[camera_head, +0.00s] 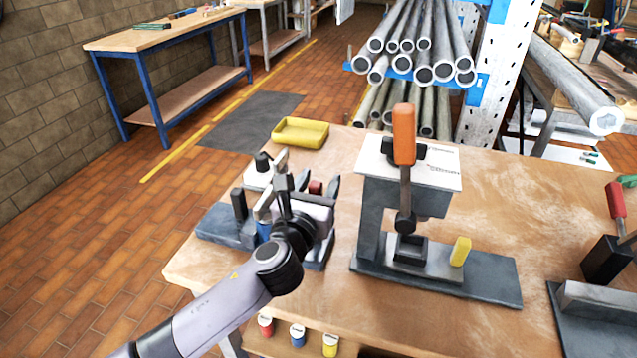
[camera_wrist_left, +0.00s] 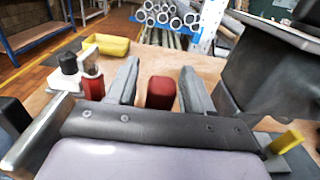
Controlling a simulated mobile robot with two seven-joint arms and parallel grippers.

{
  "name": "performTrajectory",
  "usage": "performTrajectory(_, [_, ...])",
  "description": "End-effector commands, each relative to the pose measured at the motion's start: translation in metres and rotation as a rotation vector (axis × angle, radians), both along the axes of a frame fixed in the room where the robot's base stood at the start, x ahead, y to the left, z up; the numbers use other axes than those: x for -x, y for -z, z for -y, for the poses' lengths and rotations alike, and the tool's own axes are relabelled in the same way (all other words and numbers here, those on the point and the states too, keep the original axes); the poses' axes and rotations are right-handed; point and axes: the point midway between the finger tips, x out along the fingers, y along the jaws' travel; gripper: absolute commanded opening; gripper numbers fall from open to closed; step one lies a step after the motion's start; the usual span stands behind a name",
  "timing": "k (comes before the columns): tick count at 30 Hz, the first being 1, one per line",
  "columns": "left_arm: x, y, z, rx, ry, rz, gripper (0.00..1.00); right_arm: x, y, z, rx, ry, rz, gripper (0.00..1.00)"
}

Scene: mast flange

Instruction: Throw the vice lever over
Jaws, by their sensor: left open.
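My left gripper (camera_head: 318,185) is open over the left part of the workbench. Its two fingers (camera_wrist_left: 160,88) stand either side of a red block-like piece, with a gap on both sides in the left wrist view. The red piece (camera_wrist_left: 160,93) also shows in the head view (camera_head: 316,187); I cannot tell whether it is a lever's grip. Its lower part is hidden behind the gripper. A lever with an orange handle (camera_head: 404,135) stands upright on a dark grey fixture (camera_head: 372,225) to the right. Another lever with a red handle (camera_head: 615,200) stands at the far right. My right gripper is out of view.
A dark grey base (camera_head: 222,226) with a post lies left of my gripper. A yellow tray (camera_head: 300,133) sits behind it. A yellow block (camera_head: 460,251) stands on the fixture's base. The wooden bench (camera_head: 440,325) is clear in front. Pipes (camera_head: 425,45) are racked behind.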

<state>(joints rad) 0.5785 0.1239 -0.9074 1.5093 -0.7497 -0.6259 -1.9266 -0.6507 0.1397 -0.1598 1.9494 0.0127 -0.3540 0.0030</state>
Motion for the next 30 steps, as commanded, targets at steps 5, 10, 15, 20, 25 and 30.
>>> performTrajectory(5, [0.000, 0.000, 0.000, 0.001, 0.000, 0.000, 0.35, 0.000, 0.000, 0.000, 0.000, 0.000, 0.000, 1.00])
performTrajectory(10, [0.000, 0.000, 0.000, 0.001, 0.000, 0.000, 0.00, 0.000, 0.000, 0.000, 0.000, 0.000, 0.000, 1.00])
performTrajectory(15, [0.001, 0.001, 0.000, 0.002, 0.000, 0.003, 0.00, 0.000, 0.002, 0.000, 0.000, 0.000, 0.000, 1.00])
performTrajectory(20, [0.004, 0.003, -0.001, 0.011, 0.001, 0.026, 0.00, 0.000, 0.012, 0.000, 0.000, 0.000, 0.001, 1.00])
performTrajectory(25, [0.011, 0.006, -0.003, 0.029, 0.001, 0.081, 0.00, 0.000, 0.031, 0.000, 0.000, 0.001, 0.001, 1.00])
performTrajectory(30, [0.021, 0.008, -0.006, 0.055, 0.002, 0.161, 0.00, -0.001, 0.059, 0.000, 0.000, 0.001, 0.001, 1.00])
